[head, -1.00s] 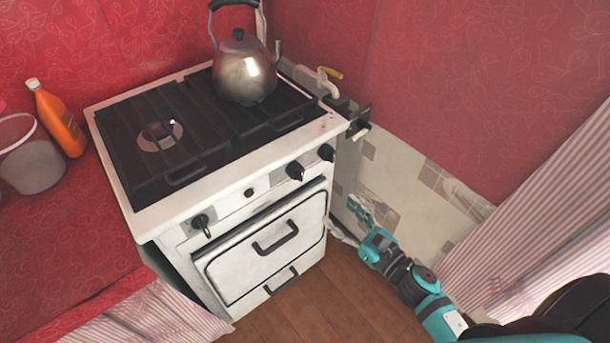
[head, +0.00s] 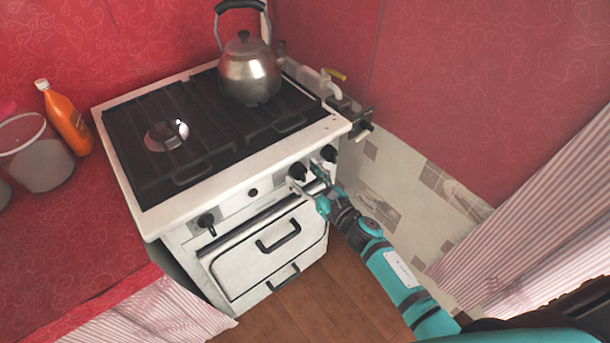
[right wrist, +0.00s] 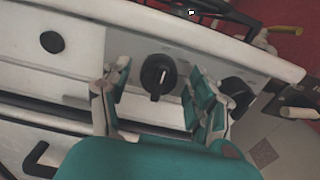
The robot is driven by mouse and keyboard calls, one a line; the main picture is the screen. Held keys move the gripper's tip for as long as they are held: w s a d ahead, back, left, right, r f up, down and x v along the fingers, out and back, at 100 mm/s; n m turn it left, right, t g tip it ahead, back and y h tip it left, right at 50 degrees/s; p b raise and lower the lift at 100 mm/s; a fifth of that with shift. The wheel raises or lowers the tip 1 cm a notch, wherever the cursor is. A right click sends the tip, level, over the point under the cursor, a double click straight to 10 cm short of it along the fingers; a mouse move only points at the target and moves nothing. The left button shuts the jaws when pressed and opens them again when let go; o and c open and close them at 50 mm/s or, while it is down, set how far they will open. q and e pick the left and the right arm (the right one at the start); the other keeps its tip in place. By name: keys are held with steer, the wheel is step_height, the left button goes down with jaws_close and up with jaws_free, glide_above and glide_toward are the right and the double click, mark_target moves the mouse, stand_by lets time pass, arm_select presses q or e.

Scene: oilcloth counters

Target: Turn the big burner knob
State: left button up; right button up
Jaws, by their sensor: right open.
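A white stove (head: 190,215) has several black knobs on its front panel. One black knob (head: 298,171) shows right of the panel's middle. In the right wrist view the gripper (right wrist: 160,88) shows a gap between each finger and the knob. Another knob (head: 329,153) sits just to the right, and one (head: 206,220) at the left. I cannot tell which knob is the big burner's. My left gripper is not in view.
A metal kettle (head: 250,75) stands on the back right of the dark grate (head: 215,130). Oven and drawer handles (head: 278,236) project below the panel. A pipe with a yellow-handled valve (head: 335,74) runs near the right wall. An orange bottle (head: 65,120) and bucket (head: 38,155) stand left.

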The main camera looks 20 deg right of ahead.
steer(key=shift+c, duration=0.4)
steer(key=c, duration=1)
steer(key=shift+c, duration=0.2)
